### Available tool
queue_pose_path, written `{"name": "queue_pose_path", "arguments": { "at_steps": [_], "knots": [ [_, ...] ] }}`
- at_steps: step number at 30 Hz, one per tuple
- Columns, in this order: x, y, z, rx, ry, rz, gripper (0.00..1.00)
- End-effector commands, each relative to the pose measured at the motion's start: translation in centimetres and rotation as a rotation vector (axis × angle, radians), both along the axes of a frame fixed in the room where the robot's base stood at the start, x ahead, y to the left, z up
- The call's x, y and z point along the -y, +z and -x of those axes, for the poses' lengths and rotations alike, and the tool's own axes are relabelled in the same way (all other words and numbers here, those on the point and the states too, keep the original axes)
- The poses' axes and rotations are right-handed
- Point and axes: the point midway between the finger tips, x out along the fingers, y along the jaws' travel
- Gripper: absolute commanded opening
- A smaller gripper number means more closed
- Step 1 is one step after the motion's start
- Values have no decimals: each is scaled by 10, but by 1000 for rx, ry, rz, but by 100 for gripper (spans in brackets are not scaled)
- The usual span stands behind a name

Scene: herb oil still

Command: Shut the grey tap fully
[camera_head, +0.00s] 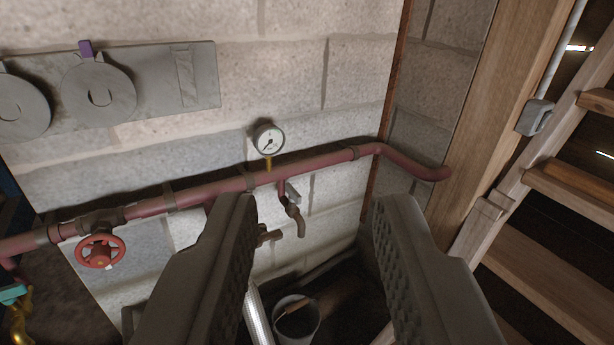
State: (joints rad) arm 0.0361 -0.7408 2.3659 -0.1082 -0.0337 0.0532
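A small grey tap (291,210) hangs below the red pipe (225,188) on the block wall. Its short lever (292,192) sits near the top and its curved spout points down. I cannot tell from this view how far the tap is open, and no flow from the spout is visible. My gripper (318,203) is open and empty. In the picture, the tap shows between its two fingers, nearer the left one, with the wall behind. A brownish fitting (270,236) is partly hidden by the left finger.
A pressure gauge (268,139) stands on the pipe. A red handwheel valve (100,250) is at left. A bucket (297,322) and a silvery tube (257,316) are below. A grey panel (200,75) is on the wall; wooden steps (550,255) stand at right.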

Motion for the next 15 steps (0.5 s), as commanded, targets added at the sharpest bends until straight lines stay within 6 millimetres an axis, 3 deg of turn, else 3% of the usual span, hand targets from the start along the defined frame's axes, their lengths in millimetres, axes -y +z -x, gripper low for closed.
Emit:
{"name": "queue_pose_path", "arguments": {
  "at_steps": [3, 15],
  "knots": [
    [6, -5, -36, 6, -4, 22, 34],
    [23, -36, -147, 36, 27, 92, 34]
  ]
}}
